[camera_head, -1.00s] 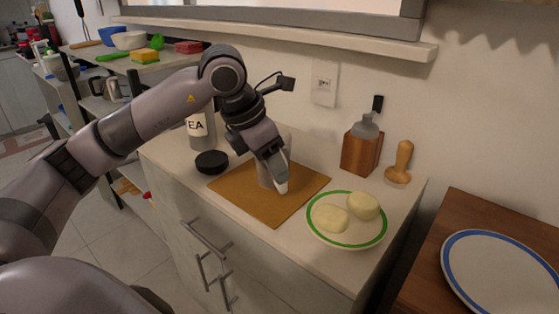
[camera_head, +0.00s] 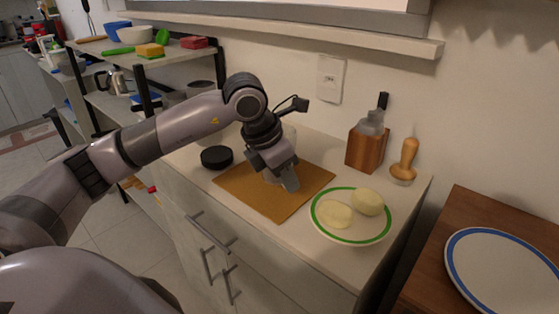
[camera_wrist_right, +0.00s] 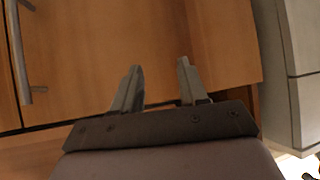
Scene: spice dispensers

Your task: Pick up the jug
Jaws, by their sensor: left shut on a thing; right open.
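A pale, see-through jug (camera_head: 289,141) stands at the tan board, largely hidden behind my left gripper. My left gripper (camera_head: 286,180) points down over the board, shut on the jug. Its far finger and the exact place of its hold are hidden. I cannot tell whether the jug's base touches the board. My right gripper (camera_wrist_right: 160,72) is open and empty in the right wrist view, in front of a wooden cabinet front.
The tan board (camera_head: 264,203) lies on the counter. A black round lid (camera_head: 216,157) is at its left. A green-rimmed plate (camera_head: 350,239) with two pale round pieces is at its right. A wooden block (camera_head: 364,151) and a wooden masher (camera_head: 405,159) stand near the wall.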

